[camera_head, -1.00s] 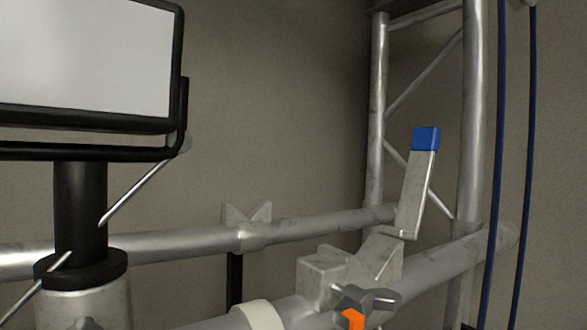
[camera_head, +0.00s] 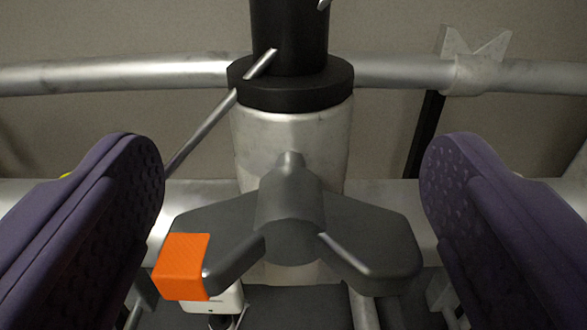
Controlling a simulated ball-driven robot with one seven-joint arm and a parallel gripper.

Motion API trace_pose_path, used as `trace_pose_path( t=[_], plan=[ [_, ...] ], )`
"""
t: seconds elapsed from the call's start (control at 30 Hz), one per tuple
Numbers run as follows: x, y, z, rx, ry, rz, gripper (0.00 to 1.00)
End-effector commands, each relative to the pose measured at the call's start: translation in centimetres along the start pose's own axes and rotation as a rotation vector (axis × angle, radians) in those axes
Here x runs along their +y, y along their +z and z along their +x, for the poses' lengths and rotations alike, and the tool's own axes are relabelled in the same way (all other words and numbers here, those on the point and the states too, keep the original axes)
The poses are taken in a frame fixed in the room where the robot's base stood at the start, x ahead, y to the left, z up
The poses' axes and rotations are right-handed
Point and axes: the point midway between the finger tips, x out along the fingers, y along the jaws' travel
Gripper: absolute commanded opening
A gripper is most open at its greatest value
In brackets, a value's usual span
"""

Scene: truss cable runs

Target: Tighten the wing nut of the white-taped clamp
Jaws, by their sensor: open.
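A dark grey wing nut (camera_head: 290,215) fills the middle of the view, its two wings spread left and right. An orange cap (camera_head: 182,267) covers the end of its left wing. My gripper (camera_head: 293,190) is open, with a purple textured finger pad on each side of the wing nut. A gap shows between each pad and the wings, so it appears not to touch them. The clamp body is mostly hidden behind the wing nut.
A silver cylinder (camera_head: 293,130) topped by a black collar and post (camera_head: 288,40) stands right behind the wing nut. A horizontal tube (camera_head: 130,75) crosses behind, with a notched grey bracket (camera_head: 472,65) at right. A small white object (camera_head: 222,298) shows below the orange cap.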

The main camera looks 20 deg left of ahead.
Motion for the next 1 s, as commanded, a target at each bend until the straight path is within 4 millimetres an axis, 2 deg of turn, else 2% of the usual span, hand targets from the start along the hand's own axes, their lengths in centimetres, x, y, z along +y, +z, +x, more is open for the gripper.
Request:
trace_pose_path(
  t=[0.03, 0.23, 0.67, 1.0],
  plan=[
    [0.0, 0.0, -0.01, 0.0, 0.0, 0.0, 0.85],
    [0.0, 0.0, -0.02, 0.0, 0.0, 0.0, 0.39],
    [0.02, 0.04, -0.03, 0.0, 0.0, 0.086, 0.38],
    [0.17, 0.09, -0.03, 0.0, 0.0, 0.363, 0.38]
  ],
)
